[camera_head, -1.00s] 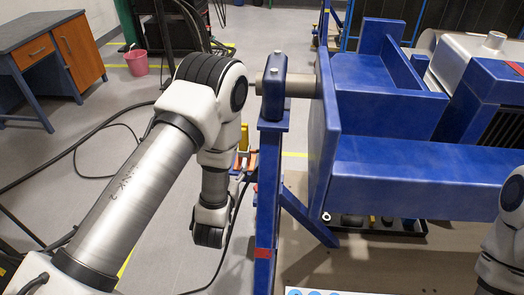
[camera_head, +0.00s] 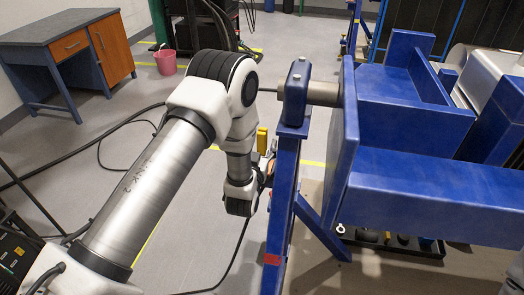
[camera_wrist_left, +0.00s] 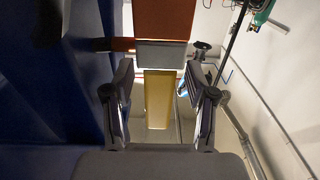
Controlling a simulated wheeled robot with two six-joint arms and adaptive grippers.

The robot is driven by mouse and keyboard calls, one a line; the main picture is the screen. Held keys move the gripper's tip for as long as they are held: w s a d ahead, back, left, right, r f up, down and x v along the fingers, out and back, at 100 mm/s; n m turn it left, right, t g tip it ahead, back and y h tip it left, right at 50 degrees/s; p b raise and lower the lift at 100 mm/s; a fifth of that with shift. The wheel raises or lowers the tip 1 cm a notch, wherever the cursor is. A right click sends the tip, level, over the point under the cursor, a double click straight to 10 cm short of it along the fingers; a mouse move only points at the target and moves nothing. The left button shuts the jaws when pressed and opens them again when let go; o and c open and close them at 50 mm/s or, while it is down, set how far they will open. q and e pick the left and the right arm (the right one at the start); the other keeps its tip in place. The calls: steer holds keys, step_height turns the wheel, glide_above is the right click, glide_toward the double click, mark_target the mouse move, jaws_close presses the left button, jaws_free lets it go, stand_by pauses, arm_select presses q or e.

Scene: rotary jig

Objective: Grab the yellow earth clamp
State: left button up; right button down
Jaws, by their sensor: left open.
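The yellow earth clamp (camera_head: 262,140) shows as a small yellow upright piece just left of the blue jig post in the head view. In the left wrist view a yellow bar (camera_wrist_left: 158,100), apparently part of the clamp, lies between the fingers, below a grey block and an orange part. My left gripper (camera_wrist_left: 158,78) is open, with a finger on each side of the yellow bar. I see no clear contact. In the head view my left wrist hides most of the gripper and the clamp's lower part. My right gripper is out of view.
The blue rotary jig (camera_head: 420,180) fills the right side, and its post (camera_head: 283,200) stands close beside my left wrist. A black cable hangs near the wrist. A desk (camera_head: 60,50) and pink bucket (camera_head: 166,63) stand at the back left. The floor left of the post is mostly open.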

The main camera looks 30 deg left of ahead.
arm_select(q)
jaws_close()
steer(key=shift+r, duration=0.1)
